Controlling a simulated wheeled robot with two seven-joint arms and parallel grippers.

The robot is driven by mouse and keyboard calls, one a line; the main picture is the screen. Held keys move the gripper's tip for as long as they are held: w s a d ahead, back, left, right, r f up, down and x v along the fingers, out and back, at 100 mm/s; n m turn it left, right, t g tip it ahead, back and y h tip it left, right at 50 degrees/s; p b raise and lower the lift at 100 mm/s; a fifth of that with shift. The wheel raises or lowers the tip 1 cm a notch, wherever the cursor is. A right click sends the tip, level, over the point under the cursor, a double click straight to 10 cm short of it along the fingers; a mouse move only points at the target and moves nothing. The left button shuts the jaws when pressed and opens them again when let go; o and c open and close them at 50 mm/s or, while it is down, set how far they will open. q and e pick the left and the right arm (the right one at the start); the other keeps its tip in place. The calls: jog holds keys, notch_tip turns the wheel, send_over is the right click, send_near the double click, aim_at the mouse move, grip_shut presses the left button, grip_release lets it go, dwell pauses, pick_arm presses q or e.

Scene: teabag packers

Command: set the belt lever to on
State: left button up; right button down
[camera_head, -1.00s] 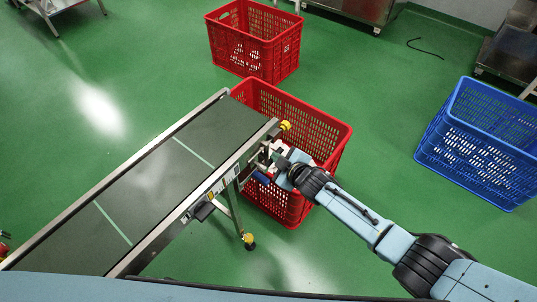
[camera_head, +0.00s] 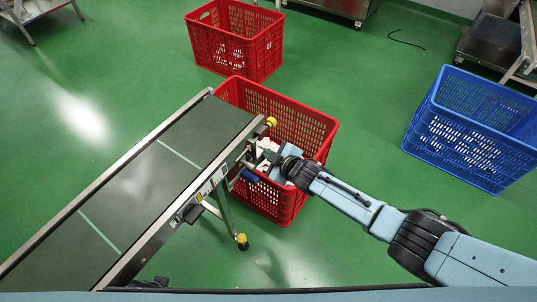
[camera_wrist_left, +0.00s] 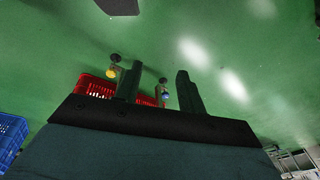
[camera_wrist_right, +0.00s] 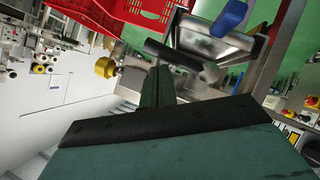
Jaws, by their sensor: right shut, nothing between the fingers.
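The conveyor belt (camera_head: 150,185) runs up from the lower left, its far end at a red crate. A blue handle-like part (camera_head: 250,175) sits on its right side near that end. It also shows in the right wrist view (camera_wrist_right: 229,18), beyond the fingers and apart from them. I cannot tell whether it is the belt lever or how it is set. My right gripper (camera_head: 262,158) is beside the belt end, over the crate; in the right wrist view (camera_wrist_right: 157,85) it is shut and empty. My left gripper (camera_wrist_left: 157,82) is open and empty, outside the head view.
The near red crate (camera_head: 318,125) stands under the belt end with pale items inside. Another red crate (camera_head: 235,50) stands behind it, and a blue crate (camera_head: 470,140) at right. A yellow knob (camera_head: 270,121) sits on the belt's corner. Green floor between is clear.

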pick_arm(q)
jog(key=shift+w+r, duration=0.15)
pick_arm(e)
jog(key=shift+d, duration=0.1)
dwell(0.4)
pick_arm(q)
jog(key=s+f+p, duration=0.2)
jog(key=s+p, duration=0.1)
jog(key=s, duration=0.4)
jog(key=s+a+f+g+p, duration=0.1)
jog(key=s+f+p, duration=0.2)
jog(key=s, duration=0.5)
jog(key=shift+a+f+m+p, duration=0.15)
jog(key=shift+a+m+p, duration=0.05)
jog(key=shift+m+p, duration=0.15)
pick_arm(e)
jog(key=v, duration=1.3)
jog(key=shift+s+d, duration=0.1)
jog(key=shift+s, duration=0.05)
